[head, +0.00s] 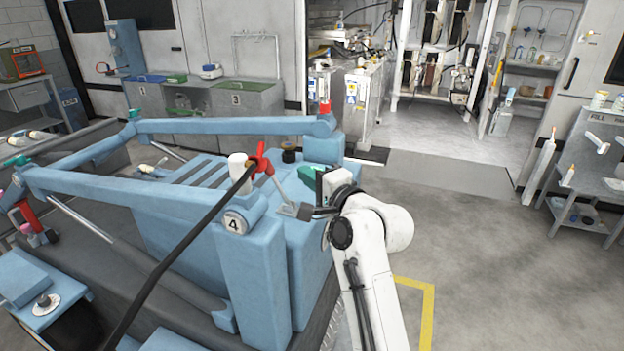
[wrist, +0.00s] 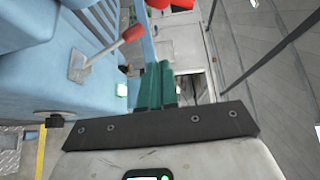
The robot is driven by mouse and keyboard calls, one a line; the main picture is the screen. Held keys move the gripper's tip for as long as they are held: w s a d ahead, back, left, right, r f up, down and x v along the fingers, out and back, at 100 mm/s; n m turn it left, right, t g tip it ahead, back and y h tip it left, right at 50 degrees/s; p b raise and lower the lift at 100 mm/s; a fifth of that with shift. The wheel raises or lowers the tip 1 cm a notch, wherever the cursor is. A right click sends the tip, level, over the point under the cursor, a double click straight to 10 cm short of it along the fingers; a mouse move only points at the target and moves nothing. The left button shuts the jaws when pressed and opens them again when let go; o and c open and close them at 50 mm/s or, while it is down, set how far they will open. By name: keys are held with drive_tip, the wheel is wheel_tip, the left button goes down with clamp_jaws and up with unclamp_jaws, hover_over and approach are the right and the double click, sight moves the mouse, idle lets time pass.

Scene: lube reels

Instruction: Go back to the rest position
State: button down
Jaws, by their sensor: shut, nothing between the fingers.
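My white arm reaches up from the bottom right in the head view. My gripper (head: 300,173) is beside the blue machine (head: 190,215), over its right end. In the wrist view the two green fingers of my gripper (wrist: 156,72) lie together, shut, with nothing held between them. A red-knobbed lever (head: 264,162) on a metal plate stands just left of the gripper. It also shows in the wrist view (wrist: 134,33), left of the fingers and apart from them. I cannot tell the exact gap between the gripper and the machine.
Blue beams (head: 235,126) and a black hose (head: 185,250) cross the machine. A grey bench (head: 240,98) stands at the back left, a grey shelf stand (head: 598,160) at the right. Open floor (head: 465,230) lies right of my arm, with a yellow line (head: 428,310).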

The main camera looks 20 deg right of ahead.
drive_tip(key=shift+s+d+r, duration=0.15)
drive_tip(key=shift+s+d, duration=0.05)
drive_tip(key=shift+s, duration=0.35)
drive_tip(key=s+d+f+n+g+h, duration=0.1)
drive_tip(key=s+d+f+n+g, duration=0.2)
drive_tip(key=s+f, duration=0.5)
drive_tip(key=s+d+f+n+g+h, duration=0.2)
drive_tip(key=s+f+g, duration=0.1)
drive_tip(key=s+f, duration=0.5)
drive_tip(key=s+d+f+n+g+h, duration=0.1)
drive_tip(key=s+d+f+n+g, duration=0.2)
drive_tip(key=s+f, duration=0.5)
drive_tip(key=s+d+f+n+g, duration=0.1)
drive_tip(key=s+f+g, duration=0.1)
drive_tip(key=s, duration=0.6)
drive_tip(key=s+d+f+n+g+h, duration=0.1)
drive_tip(key=s+f, duration=0.3)
drive_tip(key=s, duration=0.4)
drive_tip(key=s+d+f+n+g+h, duration=0.1)
drive_tip(key=s+d+f+n+g, duration=0.1)
drive_tip(key=s, duration=0.6)
drive_tip(key=shift+f+n+g, duration=0.55)
drive_tip(key=shift+n+g, duration=0.05)
drive_tip(key=shift+g, duration=0.3)
drive_tip(key=c, duration=1.9)
unclamp_jaws()
drive_tip(key=shift+w, duration=0.1)
